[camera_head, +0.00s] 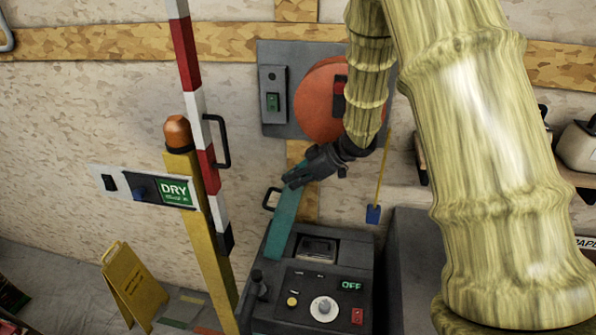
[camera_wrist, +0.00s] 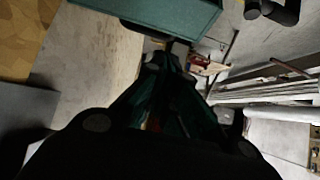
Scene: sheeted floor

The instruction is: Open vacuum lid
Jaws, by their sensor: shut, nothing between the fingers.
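The vacuum is a dark grey machine (camera_head: 335,285) at the lower middle of the head view, with a panel reading OFF. Its teal lid (camera_head: 286,226) stands raised at the machine's left side, seen nearly edge-on, with a black handle (camera_head: 270,198) on its left. My gripper (camera_head: 291,180) is shut and empty at the lid's upper end; I cannot tell whether they touch. In the wrist view, the teal lid (camera_wrist: 150,18) lies across the top, just beyond my dark fingers (camera_wrist: 172,62).
A red-and-white barrier pole (camera_head: 193,95) and a yellow post (camera_head: 200,225) stand left of the vacuum. A yellow floor sign (camera_head: 133,285) stands farther left. A wall panel with an orange disc (camera_head: 312,102) is behind my arm. A grey cabinet (camera_head: 410,265) stands close right.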

